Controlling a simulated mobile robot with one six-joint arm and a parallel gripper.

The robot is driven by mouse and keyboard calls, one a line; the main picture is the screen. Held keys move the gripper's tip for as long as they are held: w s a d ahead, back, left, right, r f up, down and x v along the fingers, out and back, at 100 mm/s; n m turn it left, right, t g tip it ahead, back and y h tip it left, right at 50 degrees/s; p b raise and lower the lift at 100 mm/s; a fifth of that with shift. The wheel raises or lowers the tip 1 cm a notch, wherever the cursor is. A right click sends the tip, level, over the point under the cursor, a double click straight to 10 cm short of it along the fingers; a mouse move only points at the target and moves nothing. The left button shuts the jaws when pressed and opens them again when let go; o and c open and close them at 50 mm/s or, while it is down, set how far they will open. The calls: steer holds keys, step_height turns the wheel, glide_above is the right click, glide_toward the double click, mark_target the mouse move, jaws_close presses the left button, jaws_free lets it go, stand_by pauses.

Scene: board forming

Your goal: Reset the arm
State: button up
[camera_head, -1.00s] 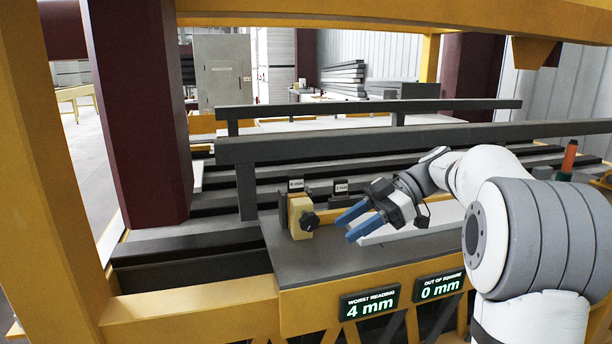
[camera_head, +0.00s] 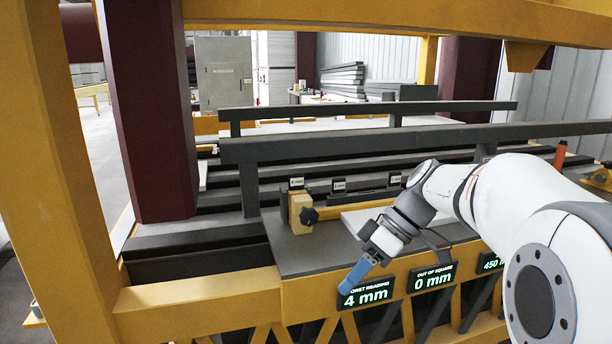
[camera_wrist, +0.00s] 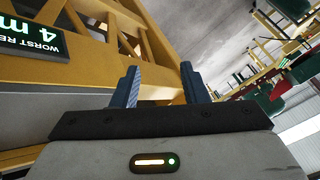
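My gripper (camera_head: 357,276) has blue fingers and hangs in front of the yellow machine frame, pointing down and left. In the head view it overlaps the edge of the "WORST READING 4 mm" display (camera_head: 366,295). In the wrist view the two blue fingers (camera_wrist: 160,88) stand well apart with nothing between them. The display also shows upside down at the left of the wrist view (camera_wrist: 30,36). My white arm reaches in from the right.
A grey table (camera_head: 300,258) carries a yellow block with a black knob (camera_head: 301,214) and a pale board (camera_head: 362,217). Dark rails (camera_head: 400,142) run behind. An "OUT OF SQUARE 0 mm" display (camera_head: 433,277) is on the yellow frame. A yellow post (camera_head: 50,150) stands at left.

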steer(key=s+d+f+m+t+h+p, duration=0.1)
steer(key=s+d+f+m+t+h, duration=0.1)
steer(key=s+m, duration=0.4)
steer(key=s+d+f+m+t+h, duration=0.2)
steer(key=s+d+f+m+h, duration=0.2)
steer(key=s+f+m+h, duration=0.1)
steer(key=shift+s+d+f+m+h+p, duration=0.35)
steer(key=shift+s+f+m, duration=0.55)
steer(key=shift+s, duration=0.5)
steer(key=shift+f, duration=0.1)
